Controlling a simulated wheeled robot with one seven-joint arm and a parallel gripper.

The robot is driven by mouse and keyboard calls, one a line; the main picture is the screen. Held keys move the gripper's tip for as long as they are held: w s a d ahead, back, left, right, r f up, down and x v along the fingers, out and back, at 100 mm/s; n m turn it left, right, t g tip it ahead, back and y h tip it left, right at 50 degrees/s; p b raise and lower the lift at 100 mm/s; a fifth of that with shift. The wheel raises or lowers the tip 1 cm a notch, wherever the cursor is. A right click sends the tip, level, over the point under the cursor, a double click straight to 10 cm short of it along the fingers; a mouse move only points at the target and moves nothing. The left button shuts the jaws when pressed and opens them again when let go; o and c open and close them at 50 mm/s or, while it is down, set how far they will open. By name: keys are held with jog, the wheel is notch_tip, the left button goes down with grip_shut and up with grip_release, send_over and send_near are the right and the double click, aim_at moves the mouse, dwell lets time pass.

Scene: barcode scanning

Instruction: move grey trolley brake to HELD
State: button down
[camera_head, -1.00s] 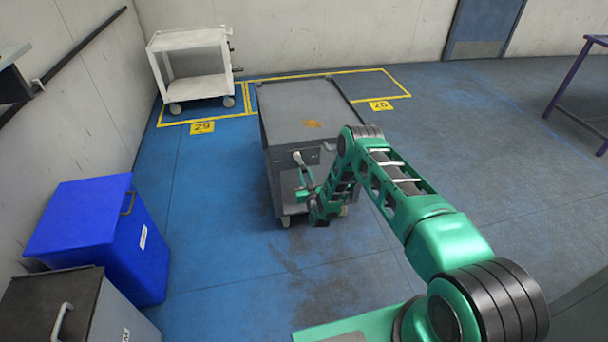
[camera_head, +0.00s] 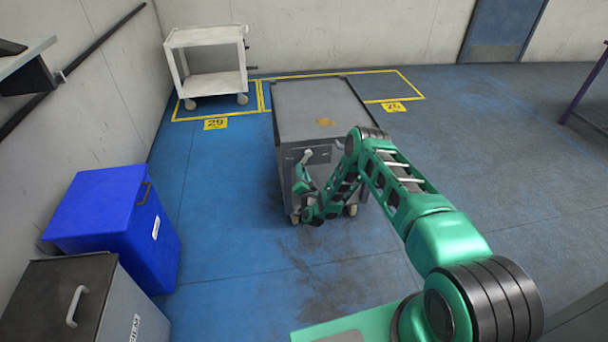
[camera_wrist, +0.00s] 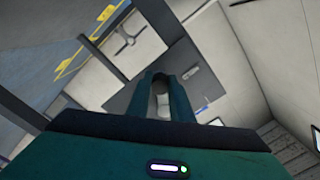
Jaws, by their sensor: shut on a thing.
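The grey trolley (camera_head: 300,108) stands in the middle of the floor, its near end facing me. A short pale brake lever (camera_head: 307,156) shows on that end, near the top. My gripper (camera_head: 303,174) is at this end, close beside the lever and partly hidden by my arm. In the wrist view, my gripper's fingers (camera_wrist: 160,82) are shut around a small grey rounded part, apparently the brake lever (camera_wrist: 160,88). The brake's marks cannot be read, so its setting cannot be told.
A white trolley (camera_head: 208,86) stands at the back left in a yellow-lined bay. A blue bin (camera_head: 95,210) and a grey bin (camera_head: 50,300) stand at the left. A purple-legged table (camera_head: 588,85) is at the right edge. Open floor lies around the grey trolley.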

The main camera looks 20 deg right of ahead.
jog(key=shift+a+r+m, duration=0.3)
jog(key=shift+r+m, duration=0.1)
jog(key=shift+m, duration=0.6)
jog(key=shift+w, duration=0.1)
jog(key=c, duration=1.6)
grip_release()
jog(key=shift+o, duration=0.2)
jog(key=shift+a, duration=0.1)
jog(key=s, duration=1)
jog(key=shift+s+a, duration=0.35)
jog(key=shift+a, duration=0.05)
